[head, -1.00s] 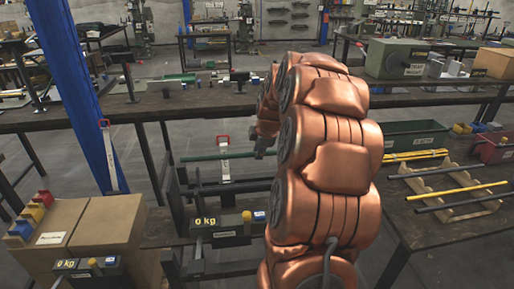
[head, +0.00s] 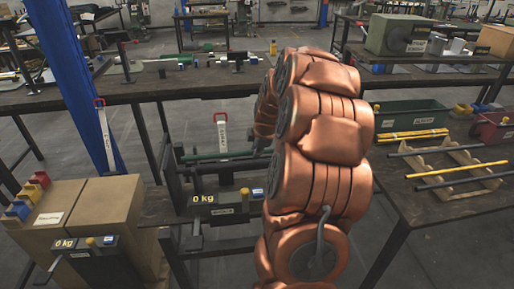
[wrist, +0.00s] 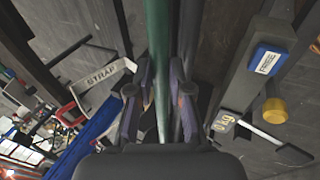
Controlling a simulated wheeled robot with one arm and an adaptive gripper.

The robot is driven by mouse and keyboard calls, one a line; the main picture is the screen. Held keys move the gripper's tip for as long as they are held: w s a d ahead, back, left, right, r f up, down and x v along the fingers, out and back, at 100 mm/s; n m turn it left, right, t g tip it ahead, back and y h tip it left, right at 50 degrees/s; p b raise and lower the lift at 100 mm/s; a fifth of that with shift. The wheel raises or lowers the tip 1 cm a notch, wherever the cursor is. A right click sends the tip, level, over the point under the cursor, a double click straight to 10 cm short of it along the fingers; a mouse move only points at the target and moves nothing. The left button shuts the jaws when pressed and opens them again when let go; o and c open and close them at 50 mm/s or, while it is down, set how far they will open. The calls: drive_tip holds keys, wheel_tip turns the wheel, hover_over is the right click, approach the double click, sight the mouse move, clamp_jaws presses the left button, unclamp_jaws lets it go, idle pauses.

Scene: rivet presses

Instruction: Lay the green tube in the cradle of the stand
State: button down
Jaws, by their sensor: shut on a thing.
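The green tube (head: 212,156) lies roughly level above the dark press frame in the head view. In the wrist view the green tube (wrist: 157,45) runs up the picture between my fingers. My gripper (wrist: 158,95) is shut on it; in the head view my arm hides the fingers. A dark stand with uprights (head: 172,170) rises at the left of the low bench, with a dark bar just below the tube. In the wrist view a dark bar (wrist: 190,40) runs close beside the tube. I cannot tell whether the tube touches the cradle.
A press with a "0 kg" display (head: 203,198) stands in front of the tube. A strap with a red handle (head: 221,135) is behind it. Cardboard boxes (head: 105,215) stand at left. A wooden rack (head: 440,172) with dark and yellow tubes is on the right bench.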

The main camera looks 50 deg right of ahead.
drive_tip(key=shift+f, duration=0.2)
drive_tip(key=c, duration=1)
unclamp_jaws()
drive_tip(key=v, duration=1.2)
